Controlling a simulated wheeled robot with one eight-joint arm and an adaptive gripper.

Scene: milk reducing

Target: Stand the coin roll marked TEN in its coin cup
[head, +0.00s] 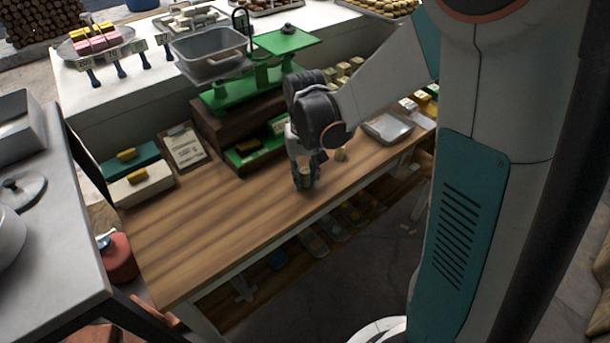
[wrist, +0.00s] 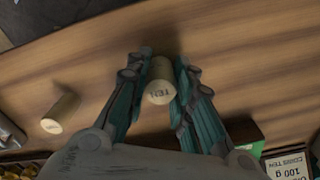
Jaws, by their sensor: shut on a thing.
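A pale cylindrical coin roll (wrist: 160,72) sits between the two fingers of my gripper (wrist: 160,88) in the wrist view. Its end face reads TEN, upside down in the picture. My gripper (head: 306,177) is shut on this roll at the table's front part in the head view, and the roll's lower end is close to the wood; I cannot tell whether it touches. A label with COINS TEN and 100 g (wrist: 288,164) shows at the lower right of the wrist view. I cannot make out the coin cup for sure.
A second pale roll (head: 341,155) stands on the table right of my gripper; it also shows in the wrist view (wrist: 62,110). A metal tray (head: 388,127) lies farther right. A green scale (head: 240,95) stands on a wooden riser behind. The table's left part (head: 200,235) is clear.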

